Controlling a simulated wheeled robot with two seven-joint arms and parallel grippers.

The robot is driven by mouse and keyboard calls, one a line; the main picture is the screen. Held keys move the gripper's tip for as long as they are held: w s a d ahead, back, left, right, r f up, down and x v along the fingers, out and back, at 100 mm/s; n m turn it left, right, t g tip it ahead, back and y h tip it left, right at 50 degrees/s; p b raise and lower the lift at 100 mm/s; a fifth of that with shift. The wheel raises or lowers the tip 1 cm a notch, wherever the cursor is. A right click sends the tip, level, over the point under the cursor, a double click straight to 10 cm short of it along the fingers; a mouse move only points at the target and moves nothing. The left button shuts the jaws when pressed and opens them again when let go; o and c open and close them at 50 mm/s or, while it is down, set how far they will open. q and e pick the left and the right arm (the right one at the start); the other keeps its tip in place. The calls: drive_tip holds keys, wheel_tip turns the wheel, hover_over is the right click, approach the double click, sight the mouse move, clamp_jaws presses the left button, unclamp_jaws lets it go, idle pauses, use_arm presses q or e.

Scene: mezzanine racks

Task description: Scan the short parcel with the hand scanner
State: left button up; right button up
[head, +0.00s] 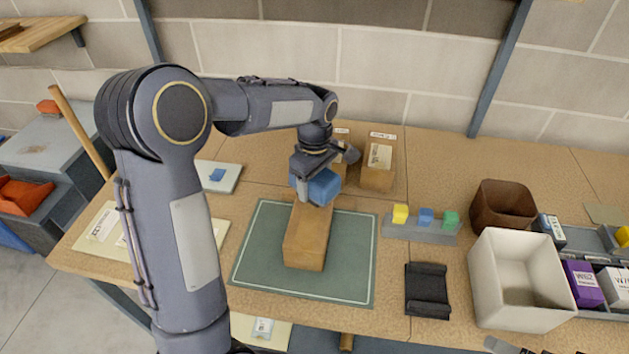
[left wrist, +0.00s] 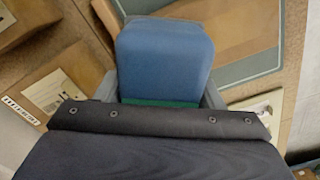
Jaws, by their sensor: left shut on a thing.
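My left gripper (head: 314,180) is shut on the blue hand scanner (head: 322,187), above the far end of a brown parcel (head: 306,238). In the left wrist view, the scanner (left wrist: 165,55) sits between the fingers, with a green band at its near end. The parcel lies on the green mat (head: 346,262); no label shows on its visible faces. I cannot tell whether scanner and parcel touch. Two labelled parcels stand behind, one clear (head: 378,165) and one partly hidden by my gripper (head: 342,140). A grey part at the bottom right edge may be my right gripper, mostly cut off.
A black cradle (head: 428,288) lies empty right of the mat. A grey rack (head: 420,232) holds yellow, blue and green blocks. A brown bin (head: 502,207) and a white bin (head: 519,285) stand at the right. A pale pad (head: 222,176) lies at the left back.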

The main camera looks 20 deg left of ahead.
use_arm(q)
drive_tip(key=shift+f+b, duration=0.5)
drive_tip(key=shift+f, duration=0.25)
idle(0.3)
wheel_tip(320, 180, up, 7)
drive_tip(key=p, duration=0.5)
drive_tip(key=shift+r+p, duration=0.1)
drive_tip(key=shift+p, duration=0.25)
drive_tip(key=shift+d, duration=0.1)
idle(0.6)
